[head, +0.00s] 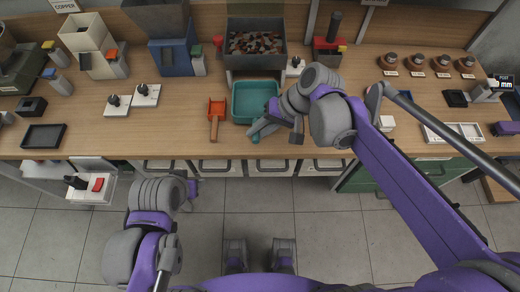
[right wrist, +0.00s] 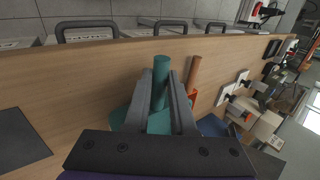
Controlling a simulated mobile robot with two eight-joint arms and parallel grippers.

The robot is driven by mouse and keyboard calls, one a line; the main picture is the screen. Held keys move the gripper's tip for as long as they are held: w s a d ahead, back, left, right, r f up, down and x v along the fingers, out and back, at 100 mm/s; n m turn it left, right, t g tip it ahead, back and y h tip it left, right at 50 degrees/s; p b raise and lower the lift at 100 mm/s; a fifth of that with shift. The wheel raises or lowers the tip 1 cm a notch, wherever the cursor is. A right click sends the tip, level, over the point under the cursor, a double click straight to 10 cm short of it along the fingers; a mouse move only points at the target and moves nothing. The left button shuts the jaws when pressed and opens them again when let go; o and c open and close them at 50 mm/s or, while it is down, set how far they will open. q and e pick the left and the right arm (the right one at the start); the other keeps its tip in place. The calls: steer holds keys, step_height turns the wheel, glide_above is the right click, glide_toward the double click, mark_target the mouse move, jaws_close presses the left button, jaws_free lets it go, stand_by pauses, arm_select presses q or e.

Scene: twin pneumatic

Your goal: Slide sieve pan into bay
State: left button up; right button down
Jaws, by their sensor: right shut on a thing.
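The teal sieve pan (head: 240,103) lies on the wooden bench, just in front of a grey box full of brown granules. The space under that box's front edge (head: 254,76) looks like the bay, with the pan's far edge close to it. My right gripper (head: 259,129) is shut on the pan's teal handle, which points toward the front of the bench. In the right wrist view the handle (right wrist: 161,72) stands between both fingers, and part of the pan shows behind them. My right wrist covers the pan's right side. My left arm hangs low at the left, its fingers unclear.
An orange scoop (head: 216,114) lies close to the left of the pan. The granule box (head: 235,58) stands behind it, with a blue bin (head: 175,58) to its left. Switch plates (head: 146,96) sit farther left. An open drawer (head: 92,190) juts out at the front left.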

steer(key=shift+w+f, duration=0.2)
steer(key=shift+w, duration=0.55)
arm_select(q)
steer(key=shift+s+r, duration=0.15)
steer(key=shift+s, duration=0.1)
arm_select(e)
steer(key=shift+w+f, duration=0.1)
